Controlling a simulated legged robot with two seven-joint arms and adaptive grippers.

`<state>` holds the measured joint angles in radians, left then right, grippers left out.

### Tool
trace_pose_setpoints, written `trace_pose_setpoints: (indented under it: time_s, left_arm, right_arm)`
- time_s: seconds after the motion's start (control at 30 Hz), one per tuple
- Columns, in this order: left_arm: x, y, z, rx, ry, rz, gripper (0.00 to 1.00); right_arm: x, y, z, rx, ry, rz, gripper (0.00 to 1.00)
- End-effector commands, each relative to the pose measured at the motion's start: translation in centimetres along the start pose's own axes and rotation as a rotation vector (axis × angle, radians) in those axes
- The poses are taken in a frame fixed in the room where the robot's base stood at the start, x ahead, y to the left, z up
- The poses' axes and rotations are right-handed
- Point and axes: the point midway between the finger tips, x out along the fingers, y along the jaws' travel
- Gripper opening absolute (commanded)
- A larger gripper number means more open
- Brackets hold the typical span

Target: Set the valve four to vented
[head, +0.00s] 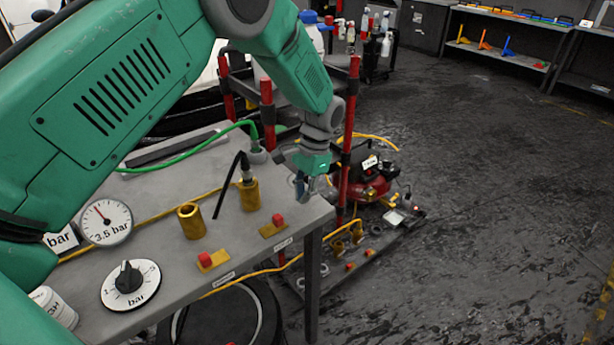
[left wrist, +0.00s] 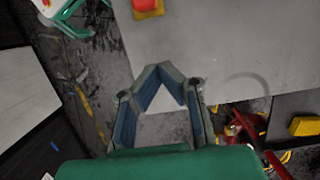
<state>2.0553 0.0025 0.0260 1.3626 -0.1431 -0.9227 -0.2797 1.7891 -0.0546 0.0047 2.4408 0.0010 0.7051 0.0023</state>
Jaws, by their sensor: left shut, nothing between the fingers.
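Two valves with red knobs on yellow plates sit on the grey bench: a nearer one (head: 205,260) and a farther one (head: 277,222). The small labels beside them are too small to read, so I cannot tell which is valve four. Smaller red-knobbed fittings (head: 350,267) show on a low board beyond the bench. My left gripper (head: 302,192) is shut and empty at the bench's far right corner, to the right of the farther valve. In the left wrist view its fingertips (left wrist: 160,70) meet near the bench edge, and one red knob (left wrist: 146,6) shows at the top.
On the bench (head: 180,300) stand a pressure gauge (head: 105,222), a black-knobbed dial (head: 130,284), brass cylinders (head: 191,221), and green and yellow hoses. Red posts (head: 349,140) rise behind the gripper. A red compressor (head: 370,185) stands on the floor. Open floor lies to the right.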

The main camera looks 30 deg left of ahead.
Motion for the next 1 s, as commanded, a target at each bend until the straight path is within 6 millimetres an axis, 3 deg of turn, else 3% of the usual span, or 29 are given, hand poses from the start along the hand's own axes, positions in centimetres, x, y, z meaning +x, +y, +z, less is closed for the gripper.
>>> trace_pose_setpoints:
  time_s: [0.1, 0.33, 0.8, 1.0]
  left_arm:
    - [2.2, 0.0, 0.3, -0.001, -0.003, 0.001, 0.00]
    - [2.6, 0.0, 3.3, 0.000, -0.002, 0.000, 0.00]
    - [2.9, 0.0, 4.0, 0.000, -0.001, 0.000, 0.00]
    - [3.2, 0.0, 6.7, -0.001, -0.004, 0.001, 0.00]
  right_arm:
    - [-0.4, 0.0, 0.0, 0.000, 0.000, 0.000, 0.00]
    - [-1.2, 0.0, -0.1, 0.000, 0.000, 0.000, 0.00]
    - [-1.3, 0.0, -0.1, 0.000, 0.000, 0.000, 0.00]
    - [-2.9, 0.0, -0.2, 0.000, 0.000, 0.000, 0.00]
